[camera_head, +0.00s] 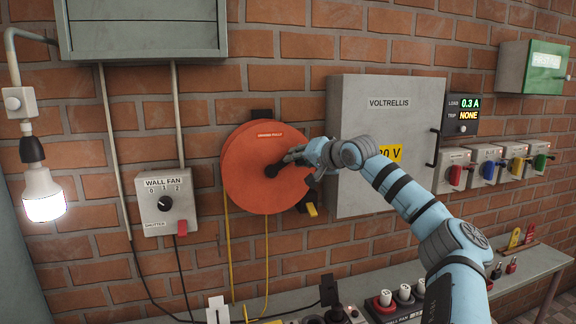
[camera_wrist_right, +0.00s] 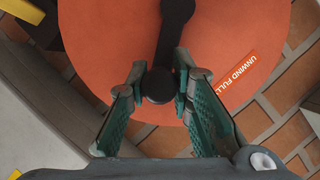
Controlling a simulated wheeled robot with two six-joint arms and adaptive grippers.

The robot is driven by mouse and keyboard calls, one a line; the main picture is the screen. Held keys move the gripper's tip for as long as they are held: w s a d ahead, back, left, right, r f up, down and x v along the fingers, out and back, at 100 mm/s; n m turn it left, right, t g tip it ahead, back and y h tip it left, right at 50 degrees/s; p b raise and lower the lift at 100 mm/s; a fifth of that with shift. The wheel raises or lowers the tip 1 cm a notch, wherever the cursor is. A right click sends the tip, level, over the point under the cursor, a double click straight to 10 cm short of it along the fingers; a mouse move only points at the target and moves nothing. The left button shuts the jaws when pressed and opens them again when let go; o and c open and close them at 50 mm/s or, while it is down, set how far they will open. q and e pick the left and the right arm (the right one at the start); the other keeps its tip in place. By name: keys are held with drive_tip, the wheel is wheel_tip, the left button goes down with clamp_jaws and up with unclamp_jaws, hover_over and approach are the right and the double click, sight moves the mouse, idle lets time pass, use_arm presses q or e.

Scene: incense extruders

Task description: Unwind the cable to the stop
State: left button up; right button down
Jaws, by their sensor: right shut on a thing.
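An orange cable reel (camera_head: 262,190) with a label at its top hangs on the brick wall. It fills the upper part of the right wrist view (camera_wrist_right: 110,45), where its label reads "UNWIND FULLY". A yellow cable (camera_head: 229,245) hangs down from the reel to the bench. My right gripper (camera_head: 285,162) is at the reel's face, shut on the black crank knob (camera_wrist_right: 158,86). In the right wrist view the knob sits between the two fingertips, with the dark crank arm (camera_wrist_right: 176,30) above it. The hub is partly hidden. My left gripper is not in view.
A grey cabinet (camera_head: 350,130) marked "VOLTRELLIS" stands right of the reel. A wall fan switch box (camera_head: 167,221) is to the left. A bench (camera_head: 520,262) with plugs and sockets runs below. A lit bulb (camera_head: 43,195) hangs at far left.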

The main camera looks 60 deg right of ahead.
drive_tip(key=shift+w+a+r+p, duration=0.1)
drive_tip(key=shift+r+p, duration=0.25)
drive_tip(key=shift+r, duration=0.15)
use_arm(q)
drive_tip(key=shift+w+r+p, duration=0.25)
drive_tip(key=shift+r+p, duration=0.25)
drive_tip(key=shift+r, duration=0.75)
use_arm(e)
drive_tip(key=shift+w+a+r+n+g, duration=0.2)
drive_tip(key=shift+w+a+n+g, duration=0.1)
drive_tip(key=shift+n+g, duration=0.3)
drive_tip(key=c, duration=1.4)
unclamp_jaws()
drive_tip(key=shift+a, duration=0.15)
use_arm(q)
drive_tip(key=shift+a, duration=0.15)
use_arm(e)
drive_tip(key=shift+s+d+r, duration=0.1)
drive_tip(key=shift+d+r, duration=0.1)
drive_tip(key=shift+r, duration=0.1)
drive_tip(key=r, duration=0.9)
drive_tip(key=shift+a+r, duration=0.2)
drive_tip(key=shift+a, duration=0.05)
